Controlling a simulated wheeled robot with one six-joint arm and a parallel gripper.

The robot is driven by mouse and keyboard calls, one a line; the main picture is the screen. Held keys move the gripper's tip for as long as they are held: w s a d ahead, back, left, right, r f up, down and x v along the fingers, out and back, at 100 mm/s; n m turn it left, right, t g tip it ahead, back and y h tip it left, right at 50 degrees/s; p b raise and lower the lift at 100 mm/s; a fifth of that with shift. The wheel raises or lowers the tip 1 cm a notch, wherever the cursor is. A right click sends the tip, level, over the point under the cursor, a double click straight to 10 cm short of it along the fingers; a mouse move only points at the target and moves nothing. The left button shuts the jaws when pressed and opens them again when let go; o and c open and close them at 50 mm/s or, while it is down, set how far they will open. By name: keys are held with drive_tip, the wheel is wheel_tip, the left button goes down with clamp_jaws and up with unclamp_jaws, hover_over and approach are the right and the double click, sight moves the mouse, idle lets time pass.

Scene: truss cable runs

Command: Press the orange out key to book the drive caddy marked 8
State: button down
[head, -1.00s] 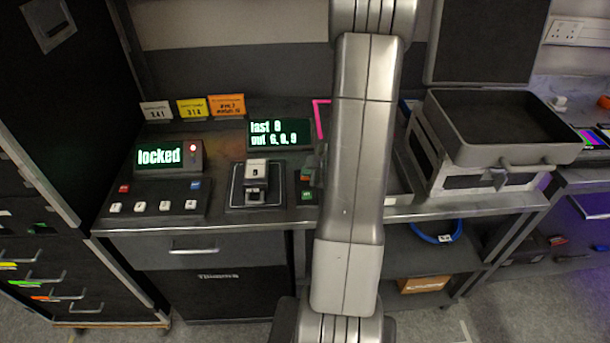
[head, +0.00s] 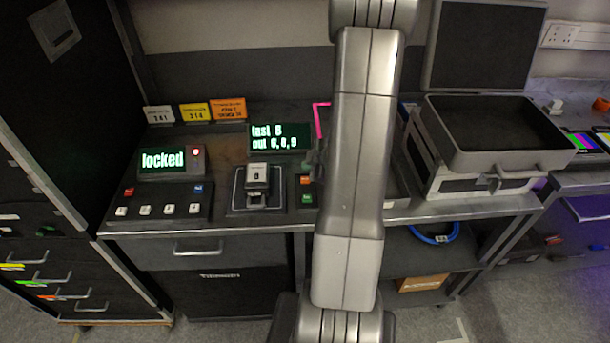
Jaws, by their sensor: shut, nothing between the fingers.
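The orange key (head: 305,180) sits above a green key (head: 307,198) on a dark key box, just left of my arm. A drive caddy (head: 257,173), pale on top, stands in the dark dock (head: 240,200) left of the keys; its mark is too small to read. The display (head: 279,137) behind reads "last" with an unclear digit and "out 6," followed by unclear digits. My gripper (head: 318,160) is mostly hidden behind my arm; a grey part of it shows close above and right of the orange key. It is shut, and I see no contact with the key.
Left stands a keypad (head: 157,205) with a screen reading "locked" (head: 162,160) and a lit red lamp. White, yellow and orange cards (head: 194,112) stand behind. An open dark case (head: 490,140) stands right on the bench. A tall dark cabinet (head: 50,110) borders the left.

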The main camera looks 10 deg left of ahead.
wheel_tip(320, 180, up, 3)
drive_tip(key=shift+r+p, duration=0.15)
drive_tip(key=shift+p, duration=1)
